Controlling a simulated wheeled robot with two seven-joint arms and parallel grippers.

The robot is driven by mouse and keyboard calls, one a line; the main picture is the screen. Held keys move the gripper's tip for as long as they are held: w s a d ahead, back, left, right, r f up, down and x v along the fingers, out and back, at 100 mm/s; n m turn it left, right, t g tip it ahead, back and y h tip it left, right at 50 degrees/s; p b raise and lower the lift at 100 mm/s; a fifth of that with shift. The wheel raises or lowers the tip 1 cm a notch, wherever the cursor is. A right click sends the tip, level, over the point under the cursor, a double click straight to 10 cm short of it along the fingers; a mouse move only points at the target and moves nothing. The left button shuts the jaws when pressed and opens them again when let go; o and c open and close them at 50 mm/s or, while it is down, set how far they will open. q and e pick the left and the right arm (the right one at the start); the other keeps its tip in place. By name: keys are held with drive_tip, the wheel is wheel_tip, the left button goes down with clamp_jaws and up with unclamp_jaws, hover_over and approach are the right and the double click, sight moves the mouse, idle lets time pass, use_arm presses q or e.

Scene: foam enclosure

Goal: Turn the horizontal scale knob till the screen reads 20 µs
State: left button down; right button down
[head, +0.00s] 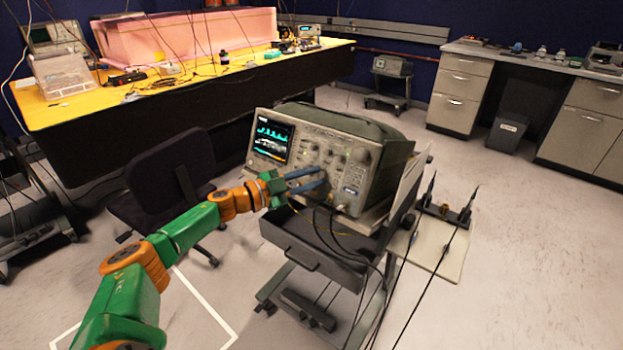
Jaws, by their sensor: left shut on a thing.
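An oscilloscope (375,183) stands on a dark wheeled cart in the middle of the head view. Its lit screen (271,138) shows a cyan trace above yellow-orange marks; the text on it is too small to read. Several knobs sit on the panel right of the screen. My left gripper (322,180) reaches in from the left, its blue-grey fingers against the lower middle of the panel. It is shut on a knob, which the fingers hide; I cannot tell which knob by its label. My right gripper is not in view.
Dark cables hang from the oscilloscope's front over the cart drawer (315,246). A dark chair (170,185) stands left of the cart, beyond my arm. A yellow-topped bench (190,90) is behind. Open floor (530,270) lies at the right.

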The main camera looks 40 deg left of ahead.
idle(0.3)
use_arm(q)
drive_tip(key=c, duration=0.7)
unclamp_jaws()
drive_tip(key=shift+v, duration=3.5)
drive_tip(key=shift+f, duration=0.1)
drive_tip(key=shift+f, duration=0.1)
